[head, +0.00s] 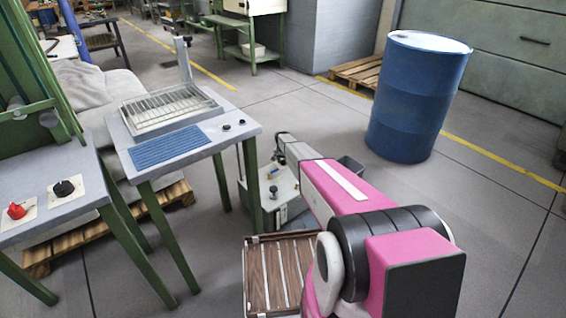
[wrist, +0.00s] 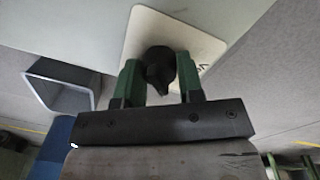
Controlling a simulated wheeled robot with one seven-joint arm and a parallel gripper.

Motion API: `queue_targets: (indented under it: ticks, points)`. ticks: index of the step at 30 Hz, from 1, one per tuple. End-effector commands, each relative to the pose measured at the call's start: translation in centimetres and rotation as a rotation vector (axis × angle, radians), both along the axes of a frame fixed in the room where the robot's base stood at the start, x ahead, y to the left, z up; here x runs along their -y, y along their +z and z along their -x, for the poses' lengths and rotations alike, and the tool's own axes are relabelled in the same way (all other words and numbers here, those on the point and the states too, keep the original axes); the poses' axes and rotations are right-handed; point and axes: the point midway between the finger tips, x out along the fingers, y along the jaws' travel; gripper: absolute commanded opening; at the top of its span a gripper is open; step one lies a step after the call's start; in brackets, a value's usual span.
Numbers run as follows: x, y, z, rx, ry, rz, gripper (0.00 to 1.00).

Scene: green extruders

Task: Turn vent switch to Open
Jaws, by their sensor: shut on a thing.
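The vent switch (wrist: 158,62) is a black knob on a pale plate (wrist: 193,38) with partly visible lettering, set on a light panel in the wrist view. My gripper (wrist: 160,77) has its two green fingers on either side of the knob and is shut on it. The knob's pointer faces down in the wrist view. Most of the lettering is hidden. My fingers and the held knob cannot be made out there.
A grey open bin (wrist: 62,88) is left of the switch in the wrist view. In the head view, a blue barrel (head: 415,95) stands right, and a table with a wire rack (head: 170,108) stands left. Red (head: 17,211) and black (head: 64,188) knobs sit on another table.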

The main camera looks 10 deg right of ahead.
Motion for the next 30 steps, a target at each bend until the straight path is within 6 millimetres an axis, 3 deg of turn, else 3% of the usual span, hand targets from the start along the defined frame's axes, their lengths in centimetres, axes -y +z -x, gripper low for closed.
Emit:
queue_targets:
  ticks: [12,30]
  points:
    - [0.03,0.03,-0.04,0.0,-0.215,0.0,0.11]
    - [0.03,0.03,-0.03,0.0,-0.255,0.0,0.11]
